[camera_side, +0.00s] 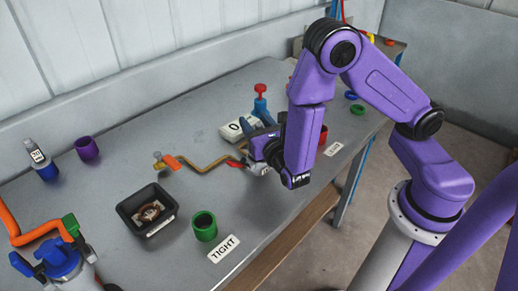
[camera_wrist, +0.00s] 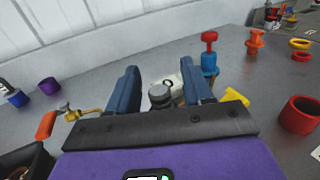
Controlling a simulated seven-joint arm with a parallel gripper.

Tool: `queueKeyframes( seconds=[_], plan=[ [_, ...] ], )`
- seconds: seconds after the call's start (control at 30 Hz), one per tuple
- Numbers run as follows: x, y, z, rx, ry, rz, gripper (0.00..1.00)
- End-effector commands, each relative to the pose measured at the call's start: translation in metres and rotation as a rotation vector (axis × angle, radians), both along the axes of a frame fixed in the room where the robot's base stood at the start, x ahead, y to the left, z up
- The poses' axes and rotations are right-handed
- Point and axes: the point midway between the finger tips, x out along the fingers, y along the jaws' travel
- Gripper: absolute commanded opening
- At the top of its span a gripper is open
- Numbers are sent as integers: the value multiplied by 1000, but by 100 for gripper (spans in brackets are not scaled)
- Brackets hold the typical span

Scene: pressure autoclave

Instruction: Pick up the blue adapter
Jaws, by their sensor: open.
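A blue fitting with a red knob on top (camera_side: 260,106) stands upright on the bench beyond my gripper. It also shows in the wrist view (camera_wrist: 209,62), just right of the right finger. A second blue piece, a cup-like one with a gauge on it (camera_side: 46,171), stands at the far left; it shows at the left edge of the wrist view (camera_wrist: 18,98). I cannot tell for certain which is the blue adapter. My gripper (camera_side: 256,122) is open above the bench, with its blue fingers apart in the wrist view (camera_wrist: 159,70). A grey round knob shows between them, partly hiding a white block marked 0.
A brass pipe with an orange handle (camera_side: 200,168), a black tray (camera_side: 147,210), a green cup (camera_side: 204,227) and a purple cup (camera_side: 87,148) stand on the bench. A red cup (camera_wrist: 299,115) is right of my gripper.

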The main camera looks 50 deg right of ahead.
Motion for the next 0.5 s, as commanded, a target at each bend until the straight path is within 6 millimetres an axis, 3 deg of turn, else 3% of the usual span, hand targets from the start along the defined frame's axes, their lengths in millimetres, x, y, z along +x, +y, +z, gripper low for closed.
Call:
queueKeyframes(
  seconds=[0.03, 0.2, 0.5],
  plan=[
    [0, 0, 0, 0, 0, 0, 50],
    [0, 0, 0, 0, 0, 0, 0],
    [0, 0, 1, 1, -1, 0, 0]
  ],
)
